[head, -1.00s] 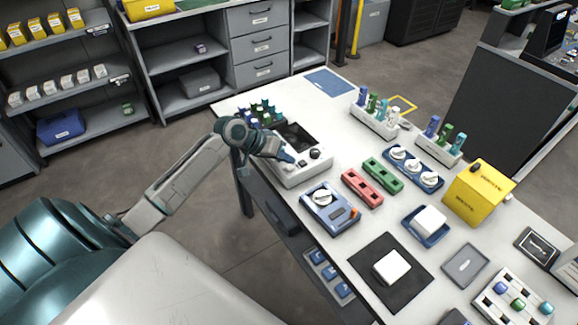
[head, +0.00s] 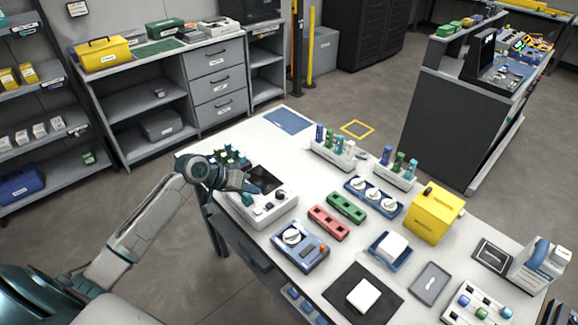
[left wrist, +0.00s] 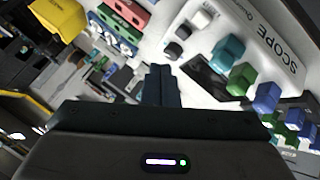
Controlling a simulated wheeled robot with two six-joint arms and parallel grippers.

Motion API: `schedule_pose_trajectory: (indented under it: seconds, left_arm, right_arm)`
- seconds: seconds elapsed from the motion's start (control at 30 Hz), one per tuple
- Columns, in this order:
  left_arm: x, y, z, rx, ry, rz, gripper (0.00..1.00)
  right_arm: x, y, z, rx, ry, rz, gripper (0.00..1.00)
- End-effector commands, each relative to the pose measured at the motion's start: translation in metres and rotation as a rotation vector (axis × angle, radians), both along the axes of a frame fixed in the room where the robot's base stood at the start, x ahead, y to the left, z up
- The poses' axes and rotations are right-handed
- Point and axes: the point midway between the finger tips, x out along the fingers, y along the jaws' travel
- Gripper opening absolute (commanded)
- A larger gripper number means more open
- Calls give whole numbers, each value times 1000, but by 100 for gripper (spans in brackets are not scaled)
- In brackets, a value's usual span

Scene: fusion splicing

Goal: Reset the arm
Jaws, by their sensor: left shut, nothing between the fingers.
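My left gripper (head: 253,188) is shut and empty. In the head view it comes in from the left over the white scope device (head: 262,213), close above its dark screen and knobs. I cannot tell whether it touches the device. In the left wrist view the shut fingers (left wrist: 161,86) stand at the middle, with the scope (left wrist: 225,40) and its lettering to the upper right. My right gripper is in neither view.
The white table holds a blue device with a round dial (head: 300,246), a red block (head: 328,222), a green block (head: 346,207), a yellow box (head: 434,212) and a black mat (head: 336,285). Racks of coloured connectors stand behind. A blue mat (head: 289,121) lies at the far corner.

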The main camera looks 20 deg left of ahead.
Motion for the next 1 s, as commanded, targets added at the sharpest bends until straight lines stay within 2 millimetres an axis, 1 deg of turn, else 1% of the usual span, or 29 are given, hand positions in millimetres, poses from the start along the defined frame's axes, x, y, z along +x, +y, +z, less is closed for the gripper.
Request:
schedule_pose_trajectory:
  seconds: [0.17,0.27,0.37,0.43,0.47,0.5,0.53,0.6,0.7,0.8,1.0]
  left_arm:
    - [-2,-2,-2,4,2,-4,0]
    - [-18,-16,-17,39,17,-27,0]
    - [-56,-44,-46,115,47,-74,0]
    - [-92,-65,-66,192,68,-108,0]
    - [-109,-74,-73,227,78,-119,0]
    - [-131,-83,-80,271,92,-130,0]
    - [-146,-89,-83,303,98,-135,0]
    - [-175,-97,-87,367,118,-137,0]
    - [-207,-103,-87,437,140,-129,0]
    - [-233,-105,-84,489,162,-115,0]
    - [-274,-104,-74,574,206,-79,0]
  right_arm:
    - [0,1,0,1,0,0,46]
    - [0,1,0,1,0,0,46]
    - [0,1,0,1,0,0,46]
    - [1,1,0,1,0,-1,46]
    - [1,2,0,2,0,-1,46]
    - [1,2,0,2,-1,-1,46]
    - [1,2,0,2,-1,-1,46]
    - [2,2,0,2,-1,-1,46]
    - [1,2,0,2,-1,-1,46]
    - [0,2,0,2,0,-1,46]
    - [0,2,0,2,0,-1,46]
